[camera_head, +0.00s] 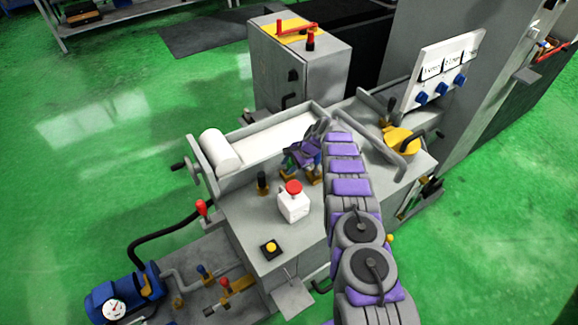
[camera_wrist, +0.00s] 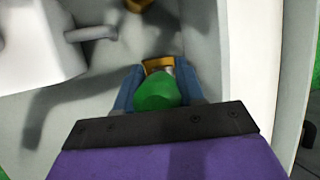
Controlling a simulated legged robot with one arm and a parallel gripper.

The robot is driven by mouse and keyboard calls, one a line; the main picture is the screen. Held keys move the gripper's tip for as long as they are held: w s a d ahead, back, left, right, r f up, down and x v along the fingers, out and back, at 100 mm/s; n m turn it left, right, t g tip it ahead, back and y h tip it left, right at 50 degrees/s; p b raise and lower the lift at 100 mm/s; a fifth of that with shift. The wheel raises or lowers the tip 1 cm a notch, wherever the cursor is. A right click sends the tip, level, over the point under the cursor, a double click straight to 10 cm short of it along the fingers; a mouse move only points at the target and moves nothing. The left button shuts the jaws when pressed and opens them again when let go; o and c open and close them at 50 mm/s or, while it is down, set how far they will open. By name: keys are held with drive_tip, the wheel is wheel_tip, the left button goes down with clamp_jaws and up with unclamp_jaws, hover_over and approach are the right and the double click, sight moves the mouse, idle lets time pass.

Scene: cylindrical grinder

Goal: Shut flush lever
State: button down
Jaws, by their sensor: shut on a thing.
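A lever with a rounded green end (camera_wrist: 158,92) and a brass-coloured base (camera_wrist: 158,64) sits between my gripper's blue fingers in the wrist view. I take it to be the flush lever, but no label shows. My gripper (camera_wrist: 157,82) is shut on its green end. In the head view my gripper (camera_head: 304,160) is low over the grey machine top (camera_head: 245,215), beside the long white tray. There the green end is mostly hidden by my gripper, and the lever's angle cannot be told.
A white box with a red button (camera_head: 293,203) and a black-handled lever (camera_head: 262,183) stand left of my gripper. A yellow part with a dark handle (camera_head: 402,140) is to the right. A panel with blue knobs (camera_head: 442,72) rises at the back right. Green floor is open at left.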

drive_tip(key=c, duration=0.8)
unclamp_jaws()
drive_tip(key=shift+s+a, duration=0.1)
